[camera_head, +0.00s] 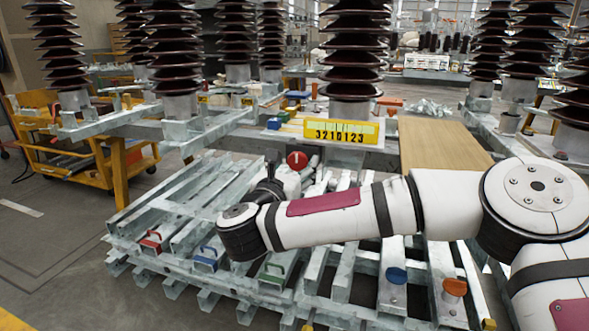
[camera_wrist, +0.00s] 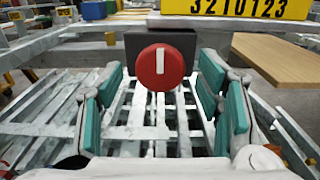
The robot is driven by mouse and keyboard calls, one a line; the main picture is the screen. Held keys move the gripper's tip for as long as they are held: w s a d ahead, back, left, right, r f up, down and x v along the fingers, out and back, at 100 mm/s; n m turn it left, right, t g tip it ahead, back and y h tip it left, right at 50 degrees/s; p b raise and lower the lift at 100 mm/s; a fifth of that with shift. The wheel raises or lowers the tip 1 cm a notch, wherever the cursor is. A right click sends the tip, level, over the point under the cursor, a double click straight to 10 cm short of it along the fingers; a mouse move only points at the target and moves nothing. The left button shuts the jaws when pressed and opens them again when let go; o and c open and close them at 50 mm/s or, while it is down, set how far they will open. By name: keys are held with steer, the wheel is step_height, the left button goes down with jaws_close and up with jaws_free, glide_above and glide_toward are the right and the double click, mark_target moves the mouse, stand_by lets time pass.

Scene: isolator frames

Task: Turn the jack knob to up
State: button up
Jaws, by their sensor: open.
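A round red knob (camera_wrist: 160,67) with a short white bar sits on a dark block (camera_wrist: 188,45) in the wrist view. The bar is upright and lies mostly in the knob's upper half. The red knob also shows in the head view (camera_head: 296,160), below the yellow number plate. My gripper (camera_wrist: 160,102) is open, with one teal-padded finger on each side below the knob. The fingers look apart from it, and nothing is between them. In the head view my arm reaches in from the right, and its dark wrist partly hides the gripper.
The yellow plate (camera_head: 341,131) reads 3210123. A metal slatted rack (camera_head: 190,200) carries red, blue and green handles. Blue (camera_head: 396,275) and orange (camera_head: 455,288) round knobs stand at the front. A wooden board (camera_head: 440,145) lies to the right, and ribbed insulators (camera_head: 355,50) stand behind.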

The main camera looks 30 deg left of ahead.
steer(key=shift+w, duration=0.1)
steer(key=c, duration=1.2)
